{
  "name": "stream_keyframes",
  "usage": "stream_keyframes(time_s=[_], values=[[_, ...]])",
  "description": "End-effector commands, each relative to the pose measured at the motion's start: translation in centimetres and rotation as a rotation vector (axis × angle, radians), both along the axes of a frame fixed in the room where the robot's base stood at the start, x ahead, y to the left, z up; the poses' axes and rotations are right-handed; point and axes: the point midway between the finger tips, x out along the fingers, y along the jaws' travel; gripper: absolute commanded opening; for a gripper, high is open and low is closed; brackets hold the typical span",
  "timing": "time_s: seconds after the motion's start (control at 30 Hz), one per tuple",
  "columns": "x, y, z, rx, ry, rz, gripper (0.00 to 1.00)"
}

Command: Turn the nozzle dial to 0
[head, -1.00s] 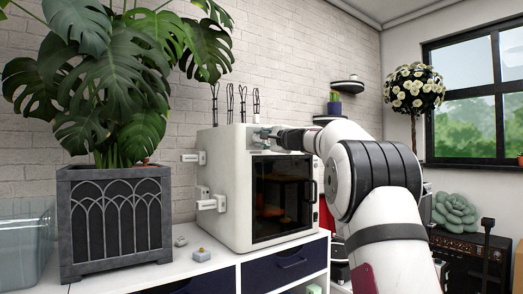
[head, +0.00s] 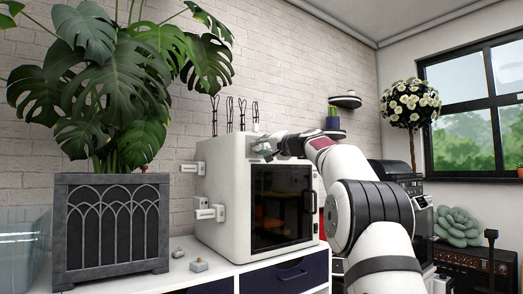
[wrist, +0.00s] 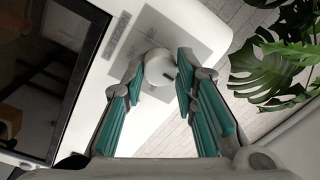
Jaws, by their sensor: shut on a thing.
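The nozzle dial (wrist: 159,68) is a round white knob on a grey panel (wrist: 200,40) of the white printer. In the wrist view it sits between the fingertips of my gripper (wrist: 162,64), which is shut on it from both sides. A small dark mark shows on the knob's face, but I cannot read any number it points to. In the head view my gripper (head: 267,150) is at the upper front of the printer (head: 222,195), above its dark door, and hides the dial there.
The printer stands on a white cabinet (head: 270,272). A large plant in a grey planter (head: 112,228) is to its left, and a clear bin (head: 24,250) is at the far left. Small grey parts (head: 198,265) lie on the cabinet top. The door handle (head: 313,202) sticks out below my arm.

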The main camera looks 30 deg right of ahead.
Motion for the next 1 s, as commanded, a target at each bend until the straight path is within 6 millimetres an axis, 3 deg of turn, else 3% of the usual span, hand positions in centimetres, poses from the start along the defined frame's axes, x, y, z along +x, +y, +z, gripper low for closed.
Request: stream_keyframes(time_s=[0.57, 0.6, 0.67, 1.0], values=[[0.12, 0.15, -0.20, -0.029, 0.003, 0.005, 0.00], [0.12, 0.15, -0.21, -0.029, 0.003, 0.005, 0.36], [0.10, 0.13, -0.19, -0.028, 0.002, 0.004, 0.47], [-0.08, 0.00, -0.07, -0.028, 0.000, 0.001, 0.47]])
